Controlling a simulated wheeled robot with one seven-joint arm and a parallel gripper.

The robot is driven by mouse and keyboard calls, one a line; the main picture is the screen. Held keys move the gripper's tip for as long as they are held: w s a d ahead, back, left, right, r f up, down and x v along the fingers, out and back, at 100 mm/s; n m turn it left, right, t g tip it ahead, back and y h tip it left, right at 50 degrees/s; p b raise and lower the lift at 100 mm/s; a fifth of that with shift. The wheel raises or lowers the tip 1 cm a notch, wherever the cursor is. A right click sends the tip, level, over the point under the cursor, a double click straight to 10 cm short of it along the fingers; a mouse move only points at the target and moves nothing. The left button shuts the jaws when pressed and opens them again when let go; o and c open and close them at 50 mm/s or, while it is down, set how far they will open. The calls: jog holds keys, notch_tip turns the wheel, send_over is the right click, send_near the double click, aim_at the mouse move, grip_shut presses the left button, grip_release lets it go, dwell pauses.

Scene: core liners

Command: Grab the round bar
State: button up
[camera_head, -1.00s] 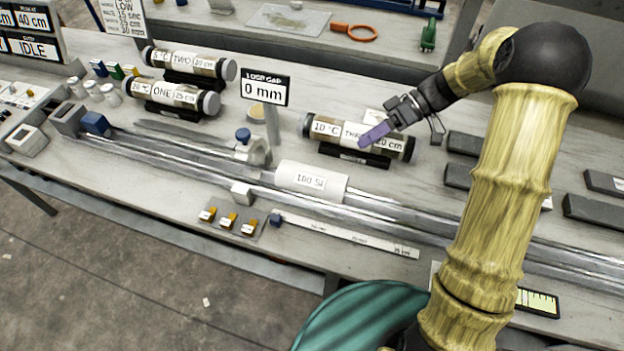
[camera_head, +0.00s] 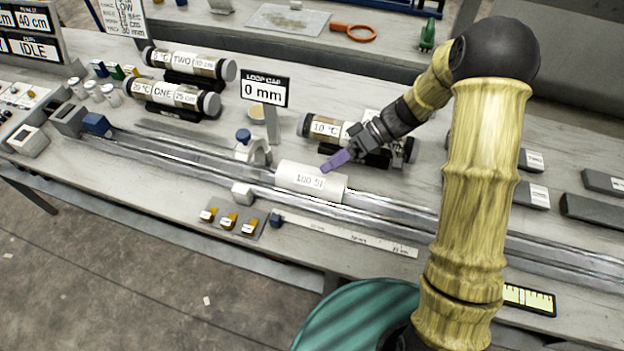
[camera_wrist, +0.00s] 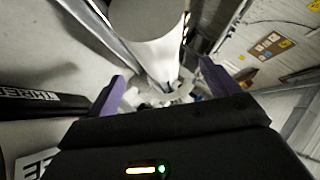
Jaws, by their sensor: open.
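The round bar, a white cylinder (camera_head: 311,181) with a label that seems to read "100 SI", lies on the long metal rails near the middle of the table. In the wrist view its pale round body (camera_wrist: 150,30) fills the top centre, ahead of and partly between the fingers. My gripper (camera_head: 335,161) has purple fingers and is just above and behind the bar's right half in the head view. In the wrist view the two fingers (camera_wrist: 163,85) are spread apart with nothing held. Contact with the bar cannot be told.
A labelled core tube on a dark stand (camera_head: 325,128) is partly hidden behind my gripper. A "0 mm" sign (camera_head: 264,89) and a clamp with a blue knob (camera_head: 250,146) stand left of the bar. Several orange-tabbed pieces (camera_head: 228,221) and a white ruler strip (camera_head: 345,233) lie in front.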

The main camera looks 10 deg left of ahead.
jog(key=x, duration=0.4)
jog(key=shift+s+f+p, duration=0.1)
jog(key=shift+f+p, duration=0.1)
jog(key=shift+p, duration=0.1)
jog(key=c, duration=1.4)
notch_tip(320, 180, up, 10)
jog(key=shift+r+b, duration=0.1)
jog(key=shift+b, duration=0.2)
jog(key=shift+c, duration=0.2)
